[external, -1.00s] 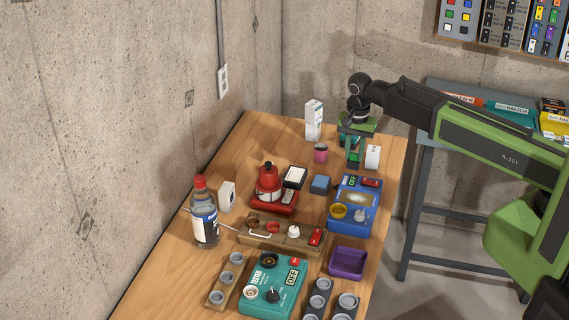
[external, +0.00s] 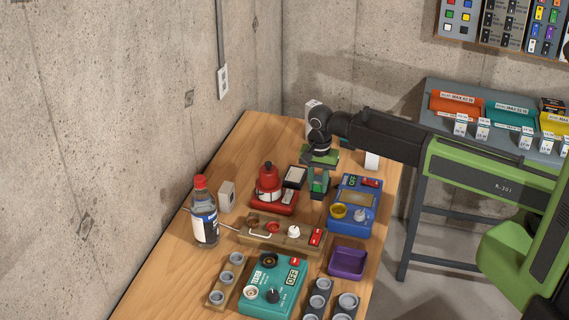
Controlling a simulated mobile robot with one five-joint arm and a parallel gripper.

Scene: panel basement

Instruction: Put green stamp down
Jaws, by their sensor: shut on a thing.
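My gripper (external: 318,190) is above the wooden workbench (external: 222,160), just left of the blue tester box (external: 353,208) and right of the black-framed pad (external: 295,177). It is shut on a small green thing, the green stamp (external: 318,181). The fingers cover much of the stamp, so its lower end and its gap to the bench cannot be made out. The blue block seen earlier at this spot is hidden behind my gripper.
A red device (external: 269,188) stands left of the pad. A wooden panel (external: 280,235), a purple tray (external: 347,263), a teal tester (external: 272,285) and a bottle (external: 204,218) stand nearer. A white box (external: 372,160) is at the back. Bare bench lies at the back left.

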